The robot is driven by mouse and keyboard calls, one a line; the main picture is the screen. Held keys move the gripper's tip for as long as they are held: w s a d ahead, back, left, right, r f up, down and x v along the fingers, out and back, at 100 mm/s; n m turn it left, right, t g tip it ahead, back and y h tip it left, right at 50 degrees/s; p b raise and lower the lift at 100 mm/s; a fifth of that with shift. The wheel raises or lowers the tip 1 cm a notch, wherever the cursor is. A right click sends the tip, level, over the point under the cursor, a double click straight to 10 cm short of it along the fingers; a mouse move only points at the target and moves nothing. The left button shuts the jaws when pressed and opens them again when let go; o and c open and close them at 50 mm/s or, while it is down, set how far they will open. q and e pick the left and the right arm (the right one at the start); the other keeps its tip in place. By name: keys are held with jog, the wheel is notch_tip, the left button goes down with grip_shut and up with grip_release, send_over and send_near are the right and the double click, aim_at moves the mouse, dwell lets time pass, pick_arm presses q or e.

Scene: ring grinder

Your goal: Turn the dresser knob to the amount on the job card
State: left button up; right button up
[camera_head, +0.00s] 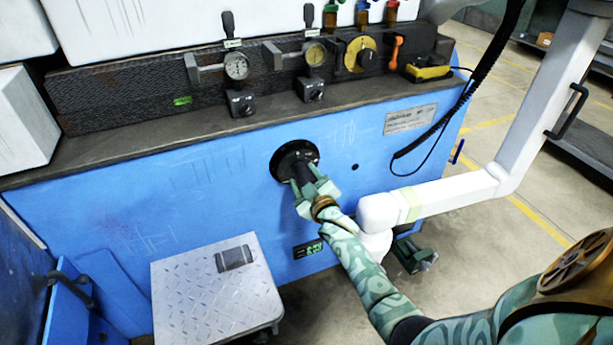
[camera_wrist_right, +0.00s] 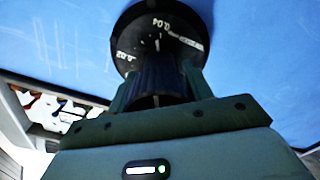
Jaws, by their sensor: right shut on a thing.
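The dresser knob is a dark ribbed grip on a round black dial (camera_head: 284,160) on the blue machine front. My right gripper (camera_head: 305,186) reaches it from below right and is shut on the knob. In the right wrist view the knob (camera_wrist_right: 160,75) stands between the fingers. I cannot pick out a job card. My left gripper is out of view.
Two round gauges (camera_head: 236,66) (camera_head: 314,53) and a yellow dial (camera_head: 360,54) sit on the dark ledge above. A metal-plate step (camera_head: 215,293) stands below left. A white jointed arm (camera_head: 450,194) passes close right of my forearm. A dark green object (camera_head: 413,254) is below it.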

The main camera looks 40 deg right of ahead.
jog(key=shift+f+m, duration=0.15)
jog(key=shift+m, duration=0.65)
jog(key=shift+p, duration=0.3)
jog(key=o, duration=1)
jog(key=shift+c, duration=0.2)
jog(key=shift+s, duration=0.1)
